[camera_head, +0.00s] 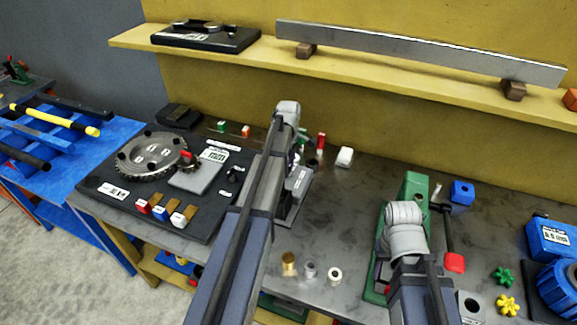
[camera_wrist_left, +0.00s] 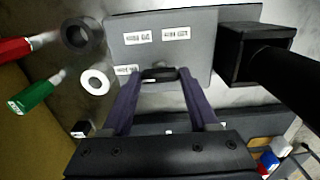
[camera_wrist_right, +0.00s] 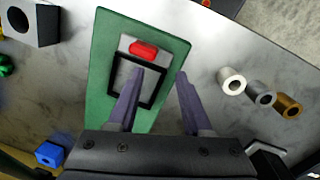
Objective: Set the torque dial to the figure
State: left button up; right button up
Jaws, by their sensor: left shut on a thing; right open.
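A grey plate (camera_wrist_left: 225,40) with several white printed labels fills the upper middle of the left wrist view. A dark round knob (camera_wrist_left: 158,74), seemingly the torque dial, is at its lower edge. My left gripper (camera_wrist_left: 161,77) is shut on this knob, one finger at each side. The label figures are too small to read, and I cannot tell the dial's setting. In the head view my left arm hides most of this plate (camera_head: 299,181). My right gripper (camera_wrist_right: 160,76) is open and empty above a green base with a black square frame.
Several small sleeves, one white (camera_head: 335,275), stand near the bench front. A black board (camera_head: 110,197) with a toothed disc (camera_head: 155,155) lies left of my left arm.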

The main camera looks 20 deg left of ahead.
pick_arm(q)
jog(key=c, duration=0.6)
jog(key=shift+c, duration=0.2)
jog(key=shift+m, duration=0.3)
jog(key=m, duration=0.5)
jog(key=shift+m, duration=0.3)
jog(key=m, duration=0.5)
jog(key=shift+m, duration=0.4)
jog(key=o, duration=1.4)
